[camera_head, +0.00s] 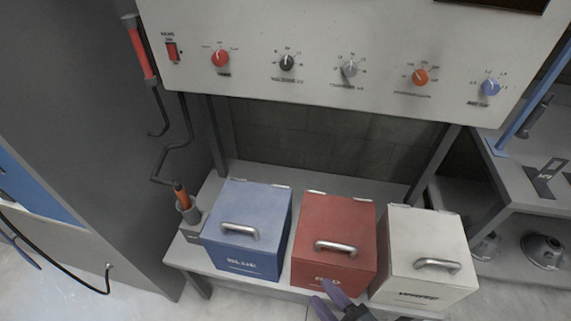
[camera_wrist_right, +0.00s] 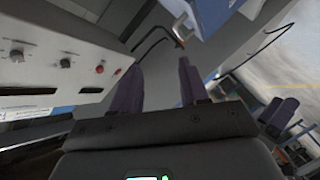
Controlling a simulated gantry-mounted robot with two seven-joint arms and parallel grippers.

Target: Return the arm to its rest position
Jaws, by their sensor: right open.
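My right gripper (camera_head: 324,293) shows at the bottom of the head view, its purple fingers in front of the red box (camera_head: 334,225). I cannot tell whether it touches the box. In the right wrist view its two fingers (camera_wrist_right: 160,80) stand apart with nothing between them. Purple fingers, apparently my left gripper's (camera_wrist_right: 278,114), show at the right of the wrist view; their opening is unclear. My left gripper is not in the head view.
A blue box (camera_head: 252,215) and a white box (camera_head: 424,245) flank the red box on a grey shelf (camera_head: 190,255). All have lids with handles. A panel with knobs (camera_head: 348,68) hangs above. A cup (camera_head: 188,211) with an orange-handled tool stands left. Dark hooked rods hang left.

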